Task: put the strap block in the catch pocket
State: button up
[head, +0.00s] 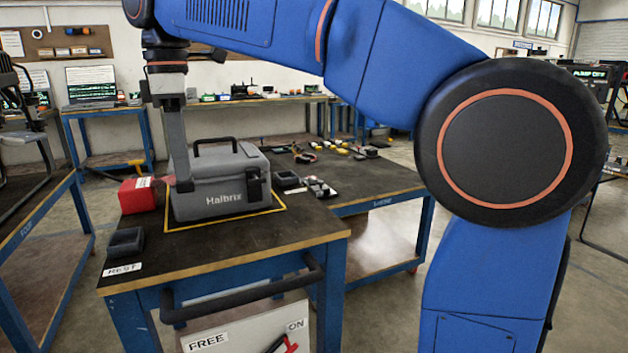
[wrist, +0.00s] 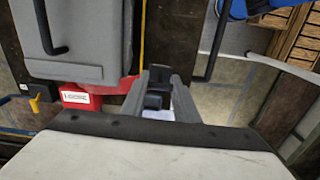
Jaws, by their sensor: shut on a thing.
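My gripper (wrist: 158,85) is shut on a small dark block, which I take for the strap block (wrist: 157,76), between its two grey fingers in the wrist view. The case also shows in the wrist view (wrist: 80,72), left of the fingers. A black fitting (head: 257,187) is on the case's right front; I cannot tell whether it is the catch pocket.
A red box (head: 138,196) stands left of the case. A dark open holder (head: 125,242) labelled REST is at the bench's near left. Another dark holder (head: 287,179) is right of the case. A black rail (head: 240,292) runs along the bench front.

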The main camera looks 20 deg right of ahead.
aim_at(287, 182)
jog(key=k+l+z, duration=0.1)
jog(key=l, duration=0.5)
jog(key=i+l, duration=0.15)
jog(key=l, duration=0.15)
jog(key=i+l+u, duration=0.15)
jog(key=l, duration=0.2)
jog(key=i+l+u, duration=0.1)
jog(key=l, duration=0.2)
jog(key=i+l+u, duration=0.25)
jog(key=i+l, duration=0.1)
